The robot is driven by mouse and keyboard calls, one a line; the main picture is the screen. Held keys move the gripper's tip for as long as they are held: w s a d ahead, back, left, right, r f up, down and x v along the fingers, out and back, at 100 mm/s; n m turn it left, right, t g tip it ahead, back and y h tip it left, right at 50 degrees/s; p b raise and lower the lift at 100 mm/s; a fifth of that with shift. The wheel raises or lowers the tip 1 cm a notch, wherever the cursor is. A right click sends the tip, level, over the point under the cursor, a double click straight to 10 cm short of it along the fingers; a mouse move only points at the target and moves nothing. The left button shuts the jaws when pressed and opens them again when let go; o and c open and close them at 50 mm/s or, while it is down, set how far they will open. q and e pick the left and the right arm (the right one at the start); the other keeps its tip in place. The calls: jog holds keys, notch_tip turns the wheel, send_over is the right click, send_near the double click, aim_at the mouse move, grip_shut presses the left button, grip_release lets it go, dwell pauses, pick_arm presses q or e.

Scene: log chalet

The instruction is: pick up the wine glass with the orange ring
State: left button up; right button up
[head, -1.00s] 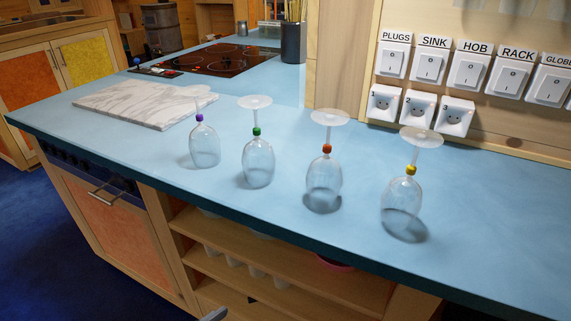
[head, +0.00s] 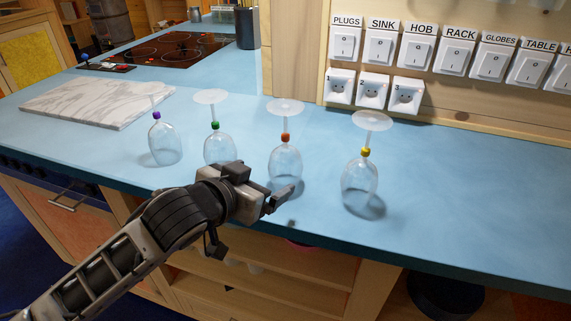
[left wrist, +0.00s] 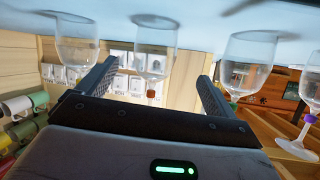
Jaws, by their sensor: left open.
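The wine glass with the orange ring (head: 286,160) stands upside down on the blue counter, its foot on top and its bowl down. The left wrist view, which is inverted, shows it (left wrist: 152,62) between my finger lines. My left gripper (head: 280,197) is open and empty, at the near side of this glass, low by its bowl. The gripper partly overlaps the bowl's lower part in the head view. Whether a finger touches the glass I cannot tell. My right gripper is not in view.
Similar upturned glasses stand in the row: purple-ringed (head: 163,145) and green-ringed (head: 218,148) to the left, yellow-ringed (head: 361,180) to the right. A marble board (head: 85,103) lies at the left. Switches and sockets (head: 375,90) line the back wall. The right counter is clear.

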aim_at(274, 172)
pick_arm(q)
jog(key=x, duration=0.4)
jog(key=shift+w, duration=0.1)
jog(key=shift+d+x, duration=0.2)
jog(key=shift+x, duration=1.1)
jog(key=shift+d+x, duration=0.2)
jog(key=shift+x, duration=1.1)
jog(key=shift+r, duration=0.2)
jog(key=c, duration=0.9)
